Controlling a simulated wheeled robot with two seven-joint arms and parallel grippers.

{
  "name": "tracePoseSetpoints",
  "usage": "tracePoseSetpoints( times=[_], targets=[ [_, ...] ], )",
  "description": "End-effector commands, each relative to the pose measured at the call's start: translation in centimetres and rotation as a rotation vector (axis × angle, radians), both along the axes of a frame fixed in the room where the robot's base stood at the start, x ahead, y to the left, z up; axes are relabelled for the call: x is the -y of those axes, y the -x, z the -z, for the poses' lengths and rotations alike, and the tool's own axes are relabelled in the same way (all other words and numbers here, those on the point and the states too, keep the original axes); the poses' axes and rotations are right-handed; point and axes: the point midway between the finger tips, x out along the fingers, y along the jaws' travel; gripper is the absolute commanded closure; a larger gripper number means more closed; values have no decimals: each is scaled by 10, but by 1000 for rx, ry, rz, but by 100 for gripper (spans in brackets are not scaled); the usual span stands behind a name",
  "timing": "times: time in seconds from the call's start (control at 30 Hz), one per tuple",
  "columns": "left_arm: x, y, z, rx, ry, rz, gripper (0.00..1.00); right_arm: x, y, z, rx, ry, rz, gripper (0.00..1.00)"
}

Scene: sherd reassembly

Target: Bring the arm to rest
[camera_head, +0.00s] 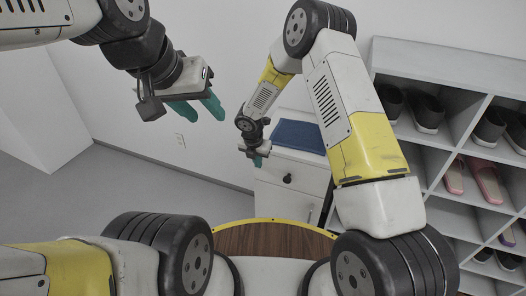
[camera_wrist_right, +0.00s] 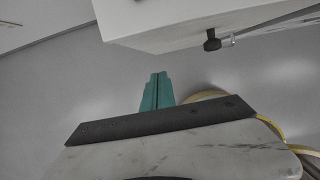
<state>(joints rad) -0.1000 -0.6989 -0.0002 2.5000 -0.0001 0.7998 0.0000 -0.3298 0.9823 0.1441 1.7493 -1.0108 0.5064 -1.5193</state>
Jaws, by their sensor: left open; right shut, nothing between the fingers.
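My left gripper (camera_head: 198,108) hangs at the upper left of the head view, with its two teal fingers apart and nothing between them. My right gripper (camera_head: 258,161) is farther off, near the middle of the head view, beside the white cabinet (camera_head: 283,198). In the right wrist view my right gripper (camera_wrist_right: 157,92) shows its teal fingers shut together with nothing between them. It points at the floor beside the cabinet (camera_wrist_right: 165,22), apart from it. No sherds show in either view.
A blue flat item (camera_head: 300,136) lies on the cabinet top, and the cabinet has a dark drawer knob (camera_head: 287,178). A shelf unit (camera_head: 450,58) with several pairs of shoes stands at the right. The grey floor (camera_head: 130,200) at the left is clear.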

Motion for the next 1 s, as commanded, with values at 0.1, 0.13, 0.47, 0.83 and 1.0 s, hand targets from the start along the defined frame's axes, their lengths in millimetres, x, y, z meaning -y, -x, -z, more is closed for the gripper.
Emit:
tracePoseSetpoints(
  times=[0.1,0.13,0.47,0.83,1.0],
  targets=[
    [0,0,0,1,0,0,57,-2,5,-22,1,-2,0,100],
    [0,0,0,1,0,0,57,-2,6,-26,0,-1,2,100],
    [0,0,0,1,0,0,57,-2,10,-46,1,-3,14,100],
    [0,0,0,1,0,0,57,81,25,-193,118,-173,670,100],
    [0,0,0,1,0,0,57,127,61,-264,165,-315,1080,100]
  ],
)
